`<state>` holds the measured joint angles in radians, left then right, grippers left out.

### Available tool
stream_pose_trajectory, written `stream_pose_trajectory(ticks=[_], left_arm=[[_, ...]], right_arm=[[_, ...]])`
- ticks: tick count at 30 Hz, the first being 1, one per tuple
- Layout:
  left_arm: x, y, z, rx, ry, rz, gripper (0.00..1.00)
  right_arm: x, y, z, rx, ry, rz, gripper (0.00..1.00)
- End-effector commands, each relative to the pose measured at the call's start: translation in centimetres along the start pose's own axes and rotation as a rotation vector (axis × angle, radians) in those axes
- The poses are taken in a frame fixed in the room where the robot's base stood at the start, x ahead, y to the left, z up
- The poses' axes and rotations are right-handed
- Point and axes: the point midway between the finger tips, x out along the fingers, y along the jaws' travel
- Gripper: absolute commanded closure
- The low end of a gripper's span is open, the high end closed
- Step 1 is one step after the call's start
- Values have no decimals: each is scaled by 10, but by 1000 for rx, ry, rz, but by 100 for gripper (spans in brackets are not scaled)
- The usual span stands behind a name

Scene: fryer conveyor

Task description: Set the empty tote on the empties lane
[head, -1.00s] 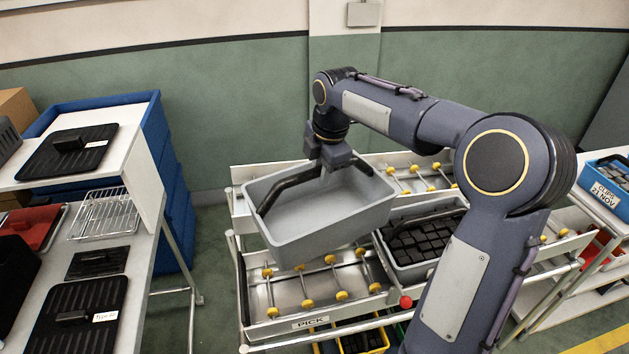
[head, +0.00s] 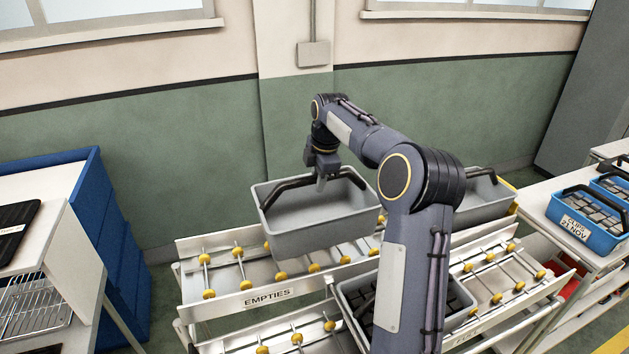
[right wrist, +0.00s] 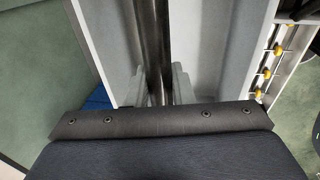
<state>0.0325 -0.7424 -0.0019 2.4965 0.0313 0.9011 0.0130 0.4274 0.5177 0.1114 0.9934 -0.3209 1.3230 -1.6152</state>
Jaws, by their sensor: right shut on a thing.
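My right gripper (head: 322,178) is shut on the black handle of the empty grey tote (head: 318,222). In the right wrist view the fingers (right wrist: 158,88) close on the dark handle bar (right wrist: 151,40). The tote hangs slightly tilted, its inside bare, above the upper roller lane labelled EMPTIES (head: 267,293). I cannot tell exactly how much gap is left under it. The lane's yellow-wheeled rollers show clear to the left of the tote; the part behind and below it is hidden. My left gripper is not in view.
Another grey tote (head: 484,205) with a black handle stands further right on the rack. A grey tote of dark pieces (head: 352,292) sits lower, partly behind my arm. A blue tote (head: 588,212) stands on the right table. A white bench with a wire rack (head: 38,305) is at left.

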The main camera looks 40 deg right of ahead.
Motion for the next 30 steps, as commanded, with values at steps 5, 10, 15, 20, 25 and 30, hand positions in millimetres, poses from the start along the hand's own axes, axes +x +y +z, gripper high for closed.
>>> stream_pose_trajectory(ticks=[5,10,15,20,25,30], left_arm=[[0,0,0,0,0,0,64],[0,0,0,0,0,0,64],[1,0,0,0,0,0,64],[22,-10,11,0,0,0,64],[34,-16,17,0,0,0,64],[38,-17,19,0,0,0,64]], right_arm=[[2,0,1,2,0,2,100],[10,-2,2,2,0,0,100],[26,-5,3,2,0,-1,100],[49,-9,4,2,0,2,100],[64,-12,4,2,1,2,100],[69,-13,5,2,0,3,100]])
